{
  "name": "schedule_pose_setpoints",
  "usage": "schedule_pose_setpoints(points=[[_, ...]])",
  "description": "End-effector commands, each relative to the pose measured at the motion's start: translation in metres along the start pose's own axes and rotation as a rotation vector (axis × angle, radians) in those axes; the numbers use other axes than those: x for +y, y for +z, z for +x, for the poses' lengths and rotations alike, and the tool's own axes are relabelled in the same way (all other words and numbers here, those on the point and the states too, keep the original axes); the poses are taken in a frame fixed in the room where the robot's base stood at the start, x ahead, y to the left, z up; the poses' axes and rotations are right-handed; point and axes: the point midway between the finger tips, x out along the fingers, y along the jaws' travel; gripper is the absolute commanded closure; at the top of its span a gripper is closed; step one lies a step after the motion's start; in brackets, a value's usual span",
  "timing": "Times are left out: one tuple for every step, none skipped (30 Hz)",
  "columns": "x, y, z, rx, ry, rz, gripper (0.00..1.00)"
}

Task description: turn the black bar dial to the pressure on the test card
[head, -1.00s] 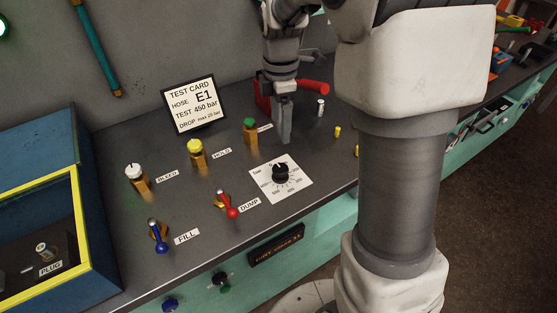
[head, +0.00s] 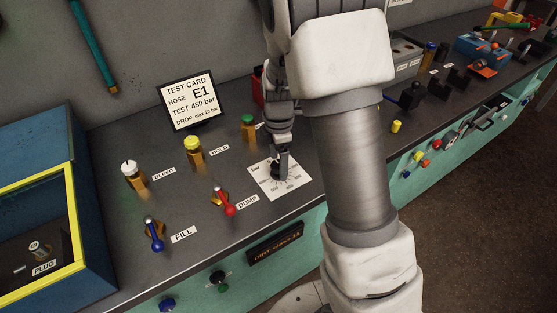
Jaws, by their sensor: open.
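The black bar dial (head: 274,170) sits on a white scale plate (head: 294,191) on the grey bench top. My gripper (head: 280,167) is open and reaches down over the dial, with a finger at the knob. The fingers and arm hide most of the knob, so I cannot tell its pointer setting or whether the fingers touch it. The test card (head: 192,100) stands upright at the back and reads hose E1, test 450 bar, drop max 25 bar.
Left of the dial stand the white-topped bleed valve (head: 131,174), yellow hold valve (head: 193,150), red dump lever (head: 223,200) and blue fill lever (head: 153,234). A green-topped valve (head: 248,127) is close behind my gripper. A yellow-framed blue box (head: 78,215) is at far left.

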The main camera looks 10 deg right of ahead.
Motion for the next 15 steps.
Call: schedule_pose_setpoints(points=[[-0.0001, 0.0000, 0.0000, 0.000, 0.000, 0.000, 0.15], [0.0000, 0.0000, -0.0001, 0.000, 0.000, 0.000, 0.15], [0.0000, 0.0000, -0.0001, 0.000, 0.000, 0.000, 0.15], [0.0000, 0.0000, -0.0002, 0.000, 0.000, 0.000, 0.16], [0.0000, 0.0000, -0.0002, 0.000, 0.000, 0.000, 0.22], [0.0000, 0.0000, -0.0002, 0.000, 0.000, 0.000, 0.29], [0.0000, -0.0001, -0.0003, 0.000, 0.000, 0.000, 0.34], [0.0000, -0.0001, -0.0003, 0.000, 0.000, 0.000, 0.40], [0.0000, -0.0001, -0.0003, 0.000, 0.000, 0.000, 0.47], [0.0000, -0.0001, -0.0003, 0.000, 0.000, 0.000, 0.52], [0.0000, -0.0001, -0.0004, 0.000, 0.000, 0.000, 0.58], [0.0000, -0.0001, -0.0004, 0.000, 0.000, 0.000, 0.65], [0.0000, -0.0001, -0.0004, 0.000, 0.000, 0.000, 0.70], [0.0000, -0.0001, -0.0004, 0.000, 0.000, 0.000, 0.76], [0.0000, -0.0001, -0.0004, 0.000, 0.000, 0.000, 0.83]])
